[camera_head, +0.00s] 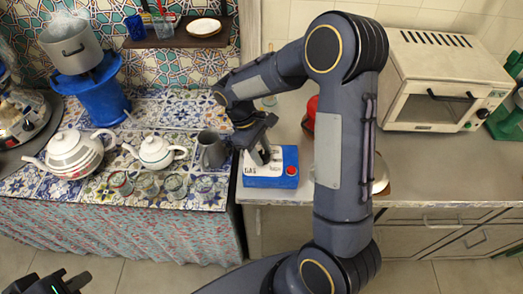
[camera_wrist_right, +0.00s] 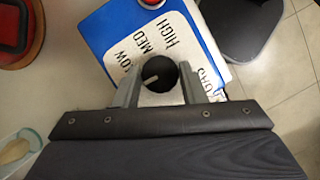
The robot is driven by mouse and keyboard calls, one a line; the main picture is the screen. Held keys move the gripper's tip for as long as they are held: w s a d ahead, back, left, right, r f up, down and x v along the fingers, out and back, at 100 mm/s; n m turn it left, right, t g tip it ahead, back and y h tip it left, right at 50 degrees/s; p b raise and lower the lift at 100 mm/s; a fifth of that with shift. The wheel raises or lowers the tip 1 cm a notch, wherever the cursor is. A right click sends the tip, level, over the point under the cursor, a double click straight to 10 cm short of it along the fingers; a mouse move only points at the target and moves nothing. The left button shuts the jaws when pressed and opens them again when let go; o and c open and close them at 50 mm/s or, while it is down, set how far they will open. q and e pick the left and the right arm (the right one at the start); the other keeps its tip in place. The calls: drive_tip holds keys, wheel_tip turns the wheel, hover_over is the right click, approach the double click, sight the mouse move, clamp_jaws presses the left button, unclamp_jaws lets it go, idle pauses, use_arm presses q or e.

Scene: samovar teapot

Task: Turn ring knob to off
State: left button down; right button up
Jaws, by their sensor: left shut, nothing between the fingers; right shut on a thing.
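A blue box with a white top marked GAS (camera_head: 262,181) stands at the left front of the grey counter. In the right wrist view its white panel (camera_wrist_right: 130,32) reads HIGH, MED and LOW beside a dark round knob (camera_wrist_right: 158,76). A pale pointer mark shows on the knob's left side; its OFF label cannot be made out. My right gripper (camera_head: 262,155) reaches down onto the box top, its fingers shut around the knob on both sides. My left gripper (camera_head: 68,284) is at the bottom left, shut and empty, far from the box.
A red button (camera_head: 291,171) is on the box front. A dark grey mug (camera_head: 211,149) stands close left of the box. Teapots (camera_head: 155,151) and several glasses (camera_head: 147,187) stand on the tiled counter. A toaster oven (camera_head: 443,80) is at the right, with bare counter before it.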

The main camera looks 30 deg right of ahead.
drive_tip(key=shift+n, duration=0.4)
drive_tip(key=o, duration=1)
drive_tip(key=v, duration=0.7)
drive_tip(key=shift+a+r+b, duration=0.2)
drive_tip(key=shift+r+b, duration=0.2)
